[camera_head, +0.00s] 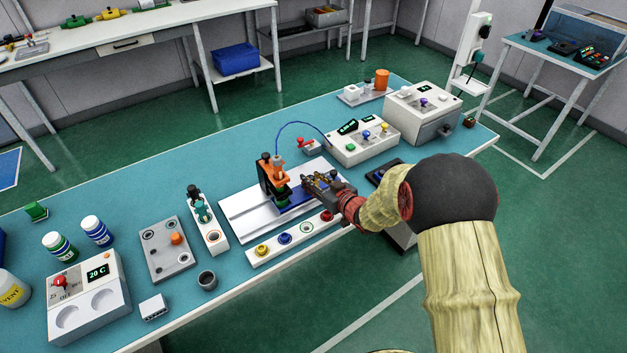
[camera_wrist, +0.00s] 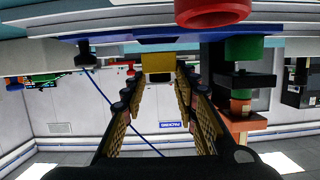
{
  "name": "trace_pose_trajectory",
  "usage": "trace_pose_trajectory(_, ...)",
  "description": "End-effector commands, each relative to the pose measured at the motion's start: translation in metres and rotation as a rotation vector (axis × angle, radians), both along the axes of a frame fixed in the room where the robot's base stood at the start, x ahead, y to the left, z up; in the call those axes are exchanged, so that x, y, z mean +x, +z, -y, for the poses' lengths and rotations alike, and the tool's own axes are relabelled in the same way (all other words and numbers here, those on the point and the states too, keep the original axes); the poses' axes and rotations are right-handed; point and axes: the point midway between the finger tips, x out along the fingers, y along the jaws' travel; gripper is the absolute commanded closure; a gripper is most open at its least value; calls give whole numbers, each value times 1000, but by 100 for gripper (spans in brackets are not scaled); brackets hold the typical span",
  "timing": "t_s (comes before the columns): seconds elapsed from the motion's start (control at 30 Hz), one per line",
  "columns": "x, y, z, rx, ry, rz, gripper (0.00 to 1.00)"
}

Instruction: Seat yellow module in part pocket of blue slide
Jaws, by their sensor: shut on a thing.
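My gripper (camera_head: 313,184) reaches in from the right over the white fixture plate (camera_head: 243,214). In the wrist view, my gripper's fingers (camera_wrist: 156,80) are shut on the yellow module (camera_wrist: 158,61), a small block at the fingertips. In the head view the module is too small and covered to make out clearly. The blue slide (camera_head: 291,203) lies on the white plate, beside and below my fingertips; it shows as a blue strip in the wrist view (camera_wrist: 130,36). The part pocket is hidden, and I cannot tell whether the module touches the slide.
A black and orange post (camera_head: 270,177) with a green tip stands left of my gripper. A white strip with coloured buttons (camera_head: 284,239) lies in front. A control box (camera_head: 361,142) stands behind, right, with a blue cable rising to the post. The table's left back area is clear.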

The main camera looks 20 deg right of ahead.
Motion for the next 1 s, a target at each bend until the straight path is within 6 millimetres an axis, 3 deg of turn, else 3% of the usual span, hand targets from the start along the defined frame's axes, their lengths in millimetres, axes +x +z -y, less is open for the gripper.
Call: trace_pose_trajectory(1.0, 0, -12, 0, 0, 0, 0, 96)
